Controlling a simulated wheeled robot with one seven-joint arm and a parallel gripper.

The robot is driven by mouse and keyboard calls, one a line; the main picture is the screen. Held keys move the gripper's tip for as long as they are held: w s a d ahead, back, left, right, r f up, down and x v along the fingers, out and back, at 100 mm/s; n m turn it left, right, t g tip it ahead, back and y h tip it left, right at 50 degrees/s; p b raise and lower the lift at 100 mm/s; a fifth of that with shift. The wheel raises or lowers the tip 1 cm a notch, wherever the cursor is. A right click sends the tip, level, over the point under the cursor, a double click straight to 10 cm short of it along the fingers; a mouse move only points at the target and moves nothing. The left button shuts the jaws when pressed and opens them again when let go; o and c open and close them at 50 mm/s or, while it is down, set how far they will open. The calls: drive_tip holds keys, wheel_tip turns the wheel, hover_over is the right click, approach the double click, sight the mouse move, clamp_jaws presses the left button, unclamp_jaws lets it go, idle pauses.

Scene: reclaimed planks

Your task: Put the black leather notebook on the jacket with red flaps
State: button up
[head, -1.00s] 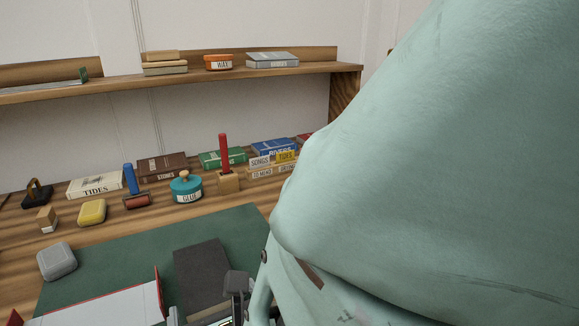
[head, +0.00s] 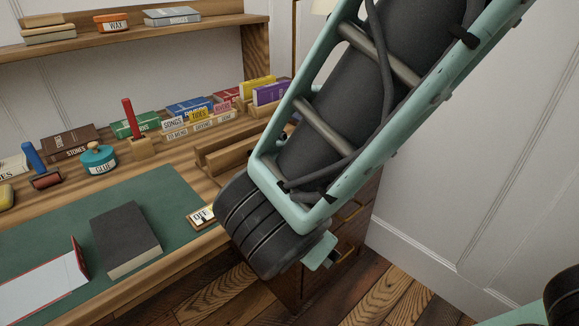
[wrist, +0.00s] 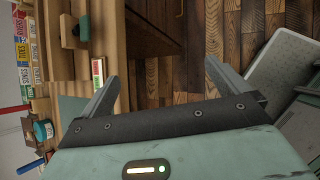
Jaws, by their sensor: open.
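The black leather notebook (head: 122,236) lies flat on the green mat, left of centre low in the head view. The jacket with red flaps (head: 42,296) lies open to its left, its pale inner face up and one red flap standing up beside the notebook; its left part is cut off by the frame. My gripper (wrist: 162,70) shows in the wrist view, open with its fingers spread wide and nothing between them. It points at the floor and desk edge, apart from the notebook. The notebook and the jacket cannot be made out in the wrist view.
Behind are a glue pot (head: 98,159), a red-handled stamp (head: 133,125) and several books. Right of the desk is open wooden floor (head: 340,296).

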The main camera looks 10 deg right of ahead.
drive_tip(key=s+d+r+m+g+y, duration=0.1)
drive_tip(key=s+d+m+g+y, duration=0.1)
drive_tip(key=s+m, duration=0.3)
drive_tip(key=s+d+r+m+g+y, duration=0.1)
drive_tip(key=s+m+g, duration=0.4)
drive_tip(key=m, duration=0.7)
drive_tip(key=shift+s+d+y, duration=0.45)
drive_tip(key=shift+d+y, duration=0.05)
drive_tip(key=shift+d, duration=0.35)
